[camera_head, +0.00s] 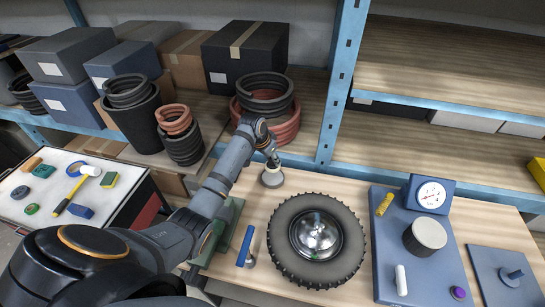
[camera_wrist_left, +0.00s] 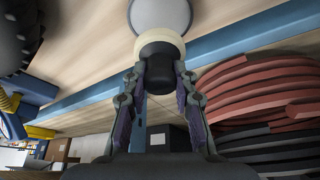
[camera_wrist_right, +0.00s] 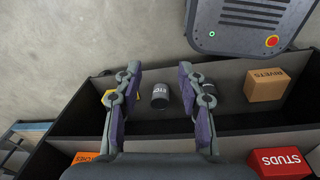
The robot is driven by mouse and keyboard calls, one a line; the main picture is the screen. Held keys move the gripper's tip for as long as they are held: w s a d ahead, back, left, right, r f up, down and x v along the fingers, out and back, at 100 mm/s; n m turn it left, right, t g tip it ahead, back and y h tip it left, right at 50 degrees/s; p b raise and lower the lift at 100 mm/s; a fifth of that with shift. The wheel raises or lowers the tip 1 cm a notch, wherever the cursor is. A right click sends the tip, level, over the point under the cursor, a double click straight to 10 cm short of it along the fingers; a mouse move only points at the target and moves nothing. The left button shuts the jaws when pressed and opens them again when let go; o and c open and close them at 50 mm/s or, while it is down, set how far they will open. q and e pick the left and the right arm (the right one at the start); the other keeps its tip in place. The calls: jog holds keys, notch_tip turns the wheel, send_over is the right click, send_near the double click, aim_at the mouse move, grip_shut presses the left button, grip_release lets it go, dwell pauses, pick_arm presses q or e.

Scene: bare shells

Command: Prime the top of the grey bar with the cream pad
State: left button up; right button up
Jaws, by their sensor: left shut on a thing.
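My left gripper (camera_head: 271,154) is shut on the dark handle of the cream pad, with its fingers on both sides of the handle in the left wrist view (camera_wrist_left: 158,80). The cream pad (camera_wrist_left: 160,43) shows there as a pale ring at the handle's end. A round grey surface (camera_wrist_left: 160,14) lies just beyond the pad; it also shows in the head view (camera_head: 271,180) and seems to be the grey bar's top. I cannot tell whether pad and bar touch. My right gripper (camera_wrist_right: 159,72) is open and empty.
A tyred wheel (camera_head: 345,230) lies right of the left gripper, and a blue-handled tool (camera_head: 246,246) nearby. A blue board (camera_head: 385,250) with a gauge (camera_head: 431,195) is further right. A shelf upright (camera_head: 343,80) stands behind. The right wrist view shows a divided bin (camera_wrist_right: 240,122) with boxes.

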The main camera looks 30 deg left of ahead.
aim_at(270, 166)
pick_arm(q)
notch_tip(270, 166, down, 4)
jog(key=b, duration=0.4)
jog(key=shift+w+f, duration=0.1)
jog(key=shift+f, duration=0.15)
jog(key=shift+f+b, duration=0.15)
jog(key=shift+b, duration=0.25)
pick_arm(e)
jog(key=f, duration=0.1)
jog(key=w+f, duration=0.1)
jog(key=f, duration=0.1)
jog(key=w+f, duration=0.1)
jog(key=f, duration=0.1)
jog(key=shift+d, duration=0.1)
jog(key=shift+w+t, duration=0.3)
jog(key=shift+w, duration=0.1)
pick_arm(q)
jog(key=shift+f, duration=0.5)
pick_arm(e)
jog(key=shift+f, duration=0.1)
pick_arm(q)
jog(key=shift+f, duration=0.15)
pick_arm(e)
jog(key=shift+r, duration=0.4)
dwell(0.6)
